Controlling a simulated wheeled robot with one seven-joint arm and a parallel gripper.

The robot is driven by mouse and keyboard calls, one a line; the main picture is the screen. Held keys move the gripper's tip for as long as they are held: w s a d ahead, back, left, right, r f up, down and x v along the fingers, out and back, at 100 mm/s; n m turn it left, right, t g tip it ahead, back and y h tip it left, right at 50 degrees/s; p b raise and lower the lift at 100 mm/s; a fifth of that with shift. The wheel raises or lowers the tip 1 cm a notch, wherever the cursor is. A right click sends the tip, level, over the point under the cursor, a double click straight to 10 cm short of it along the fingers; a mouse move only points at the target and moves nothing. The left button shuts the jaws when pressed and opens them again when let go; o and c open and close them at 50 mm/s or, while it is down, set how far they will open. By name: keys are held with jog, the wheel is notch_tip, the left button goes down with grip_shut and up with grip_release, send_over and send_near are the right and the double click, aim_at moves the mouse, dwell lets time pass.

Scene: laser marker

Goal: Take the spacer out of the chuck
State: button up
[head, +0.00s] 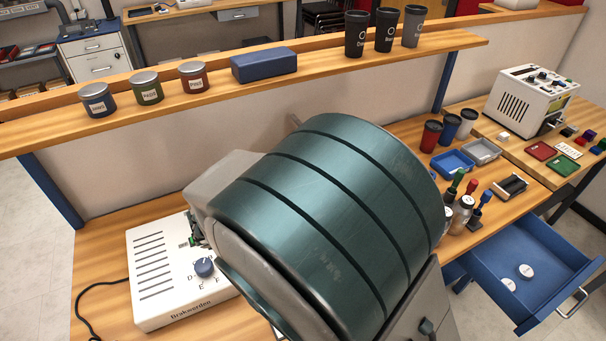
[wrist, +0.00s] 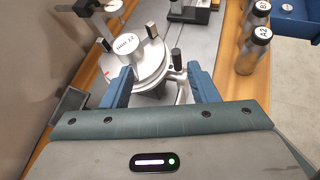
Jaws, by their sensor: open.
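In the wrist view, the chuck (wrist: 152,70) is a round silver disc with upright metal jaws. A short pale cylinder with a dark label, apparently the spacer (wrist: 127,46), sits at the chuck among the jaws; its label is too small to read surely. My gripper (wrist: 160,74) shows two blue fingers, wide apart, with nothing between them that it grips. The fingers are on the near side of the chuck, and the spacer is beyond them, up and left. In the head view, my own arm hides the chuck, spacer and gripper.
An open blue drawer (head: 550,272) holds white round pieces. Labelled bottles (wrist: 253,54) stand right of the chuck. A shelf with jars (head: 146,88) and cups (head: 384,30) runs behind.

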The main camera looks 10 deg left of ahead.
jog(key=a+n+t+y, duration=0.1)
jog(key=a+n+t, duration=0.1)
jog(key=a+n, duration=0.15)
jog(key=shift+m, duration=0.35)
jog(key=x, duration=0.4)
jog(key=p+x, duration=0.1)
jog(key=x, duration=0.2)
jog(key=shift+w+a, duration=0.2)
jog(key=shift+a, duration=0.05)
jog(key=shift+p+x, duration=0.6)
jog(key=shift+x, duration=2)
jog(key=shift+a, duration=0.1)
jog(key=c, duration=0.8)
